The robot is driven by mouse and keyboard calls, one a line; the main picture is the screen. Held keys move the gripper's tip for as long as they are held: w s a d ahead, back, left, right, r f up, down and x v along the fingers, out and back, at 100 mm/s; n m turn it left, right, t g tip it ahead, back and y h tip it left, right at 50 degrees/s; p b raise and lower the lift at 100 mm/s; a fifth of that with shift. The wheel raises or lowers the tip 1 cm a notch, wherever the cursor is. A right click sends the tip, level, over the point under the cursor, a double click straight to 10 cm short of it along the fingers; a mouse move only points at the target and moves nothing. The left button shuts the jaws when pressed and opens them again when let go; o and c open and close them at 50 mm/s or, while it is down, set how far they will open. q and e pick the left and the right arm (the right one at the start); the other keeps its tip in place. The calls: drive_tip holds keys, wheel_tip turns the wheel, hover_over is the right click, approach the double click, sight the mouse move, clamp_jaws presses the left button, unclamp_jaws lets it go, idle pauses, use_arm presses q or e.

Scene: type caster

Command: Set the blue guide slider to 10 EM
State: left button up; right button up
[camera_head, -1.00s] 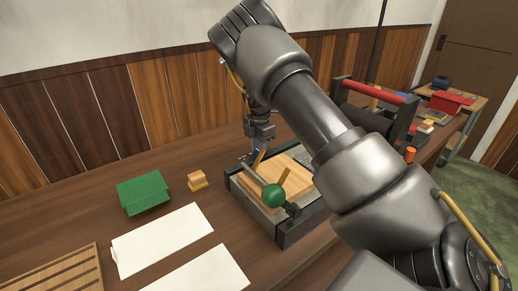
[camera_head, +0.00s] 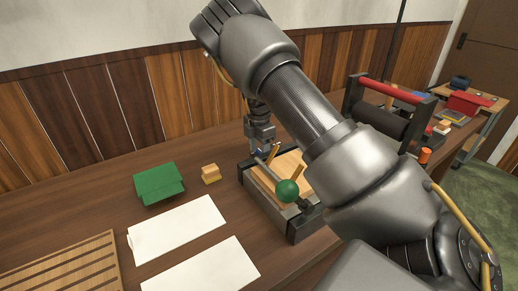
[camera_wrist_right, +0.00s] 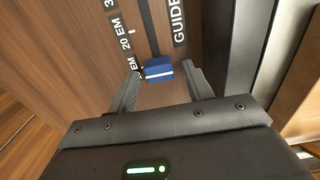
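The blue guide slider (camera_wrist_right: 158,69) shows in the right wrist view, with a white line across it, on a dark track in a wooden face. Beside the track are the labels 20 EM (camera_wrist_right: 126,34) and GUIDE (camera_wrist_right: 178,22). A lower EM label is partly covered by a finger, its number unreadable. My right gripper (camera_wrist_right: 162,70) is open, with one fingertip on each side of the slider and visible gaps to both. In the head view my right gripper (camera_head: 262,150) is low at the back-left corner of the type caster (camera_head: 278,212). The slider is hidden there. My left gripper is out of view.
The caster has a green ball-ended handle (camera_head: 288,191). A green box (camera_head: 159,183), a small wooden block (camera_head: 210,173), white sheets (camera_head: 178,229) and a slatted tray (camera_head: 70,272) lie to the left. A roller press with a red bar (camera_head: 398,88) stands behind my arm.

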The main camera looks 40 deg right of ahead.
sight(260, 151)
drive_tip(key=shift+d+r, duration=0.1)
wheel_tip(260, 151, up, 11)
drive_tip(key=shift+f, duration=0.2)
drive_tip(key=shift+s, duration=0.15)
idle(0.6)
